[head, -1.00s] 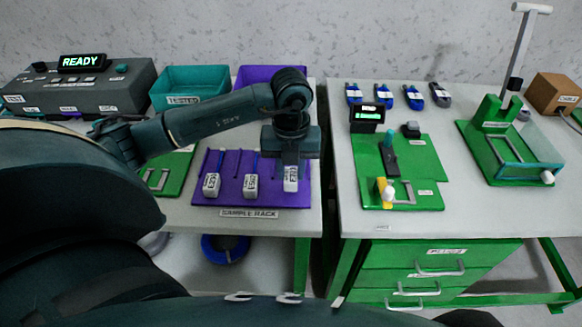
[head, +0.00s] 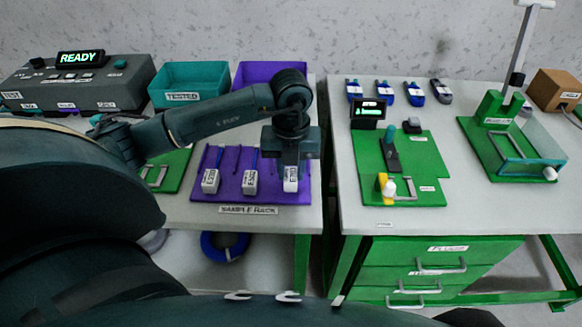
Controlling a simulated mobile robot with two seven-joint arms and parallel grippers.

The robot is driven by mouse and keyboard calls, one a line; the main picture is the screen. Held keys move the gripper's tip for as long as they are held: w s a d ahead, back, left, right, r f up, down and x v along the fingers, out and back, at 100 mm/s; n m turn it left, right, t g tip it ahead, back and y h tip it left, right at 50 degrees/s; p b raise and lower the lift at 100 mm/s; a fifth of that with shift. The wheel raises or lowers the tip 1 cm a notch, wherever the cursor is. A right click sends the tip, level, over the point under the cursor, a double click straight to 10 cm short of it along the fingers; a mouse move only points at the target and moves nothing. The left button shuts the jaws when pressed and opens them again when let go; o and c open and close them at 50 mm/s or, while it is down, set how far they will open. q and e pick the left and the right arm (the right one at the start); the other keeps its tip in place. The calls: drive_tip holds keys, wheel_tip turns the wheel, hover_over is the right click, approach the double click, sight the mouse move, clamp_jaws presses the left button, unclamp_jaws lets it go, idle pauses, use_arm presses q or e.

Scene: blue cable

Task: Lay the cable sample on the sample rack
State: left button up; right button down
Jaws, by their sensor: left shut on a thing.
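The purple sample rack (head: 230,196) lies on the left table, with a "SAMPLE RACK" label at its front edge. Two cable samples with white tags, one at the left (head: 210,181) and one in the middle (head: 250,182), lie on it. My left gripper (head: 291,166) is over the right part of the rack, pointing down, shut on a third cable sample. That sample's white tag (head: 291,181) shows below the fingers, in line with the other tags. The gripper hides the rest of it, and I cannot tell whether it touches the rack. My right gripper is not in view.
A teal "TESTED" bin (head: 190,84) and a purple bin (head: 262,73) stand behind the rack. A tester reading "READY" (head: 80,83) is at the left. The right table (head: 352,215) holds green fixtures and several plugs, across a gap.

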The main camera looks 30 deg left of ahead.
use_arm(q)
drive_tip(key=shift+f+b, duration=0.6)
drive_tip(key=shift+f, duration=0.2)
idle(0.4)
drive_tip(key=o, duration=1.1)
drive_tip(key=shift+r, duration=0.15)
drive_tip(key=shift+r+p, duration=3.05)
drive_tip(key=shift+r, duration=0.9)
